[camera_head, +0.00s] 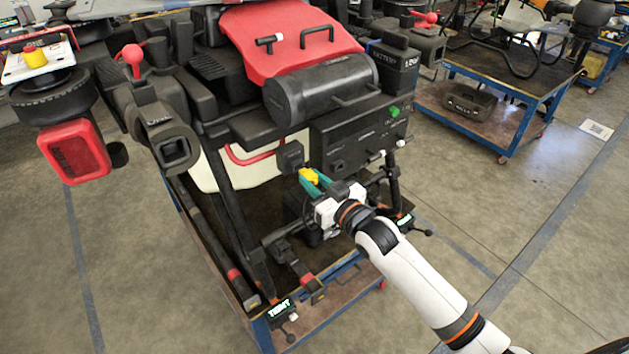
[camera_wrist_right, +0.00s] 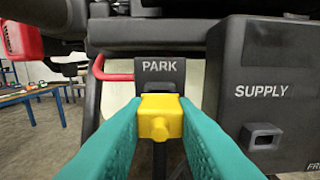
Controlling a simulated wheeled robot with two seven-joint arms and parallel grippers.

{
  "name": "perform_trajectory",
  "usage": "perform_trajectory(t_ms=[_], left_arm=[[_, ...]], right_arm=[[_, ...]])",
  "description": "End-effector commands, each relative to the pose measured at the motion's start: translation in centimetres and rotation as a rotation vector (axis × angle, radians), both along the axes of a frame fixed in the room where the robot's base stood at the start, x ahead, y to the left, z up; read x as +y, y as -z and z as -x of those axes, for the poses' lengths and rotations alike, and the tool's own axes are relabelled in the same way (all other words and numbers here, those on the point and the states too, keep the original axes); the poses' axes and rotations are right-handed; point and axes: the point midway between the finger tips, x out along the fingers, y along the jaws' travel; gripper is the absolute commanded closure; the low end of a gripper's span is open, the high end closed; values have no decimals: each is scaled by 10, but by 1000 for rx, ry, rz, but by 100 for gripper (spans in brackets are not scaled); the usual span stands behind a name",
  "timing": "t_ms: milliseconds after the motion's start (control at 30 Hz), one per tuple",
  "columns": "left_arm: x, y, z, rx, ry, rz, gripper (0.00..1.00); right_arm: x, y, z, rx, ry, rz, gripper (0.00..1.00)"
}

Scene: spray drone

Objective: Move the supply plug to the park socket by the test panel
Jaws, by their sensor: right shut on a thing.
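The yellow supply plug (camera_wrist_right: 160,117) sits between the teal fingers of my right gripper (camera_head: 312,180), which is shut on it. The plug also shows in the head view (camera_head: 308,174). The black park socket block (camera_head: 290,156), marked PARK in the right wrist view (camera_wrist_right: 160,70), stands directly behind the plug. The plug covers its lower part, so I cannot tell whether the plug is seated or just in front. The black test panel (camera_head: 345,152) is to the right of the block. Its supply socket (camera_wrist_right: 262,137), under the word SUPPLY, looks empty. My left gripper is not in view.
A red tube handle (camera_head: 248,156) is left of the park block. A black cylinder (camera_head: 325,88) lies above the panel. The drone stands on a blue-framed cart (camera_head: 258,328). Another cart (camera_head: 500,80) stands at the right.

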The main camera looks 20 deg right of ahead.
Motion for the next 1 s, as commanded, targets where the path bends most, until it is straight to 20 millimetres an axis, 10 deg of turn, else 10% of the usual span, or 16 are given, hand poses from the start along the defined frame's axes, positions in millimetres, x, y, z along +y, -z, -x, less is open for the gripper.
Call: perform_trajectory(t_ms=[1000], left_arm=[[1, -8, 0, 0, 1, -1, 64]], right_arm=[[0, -1, 0, 1, 0, 0, 100]])
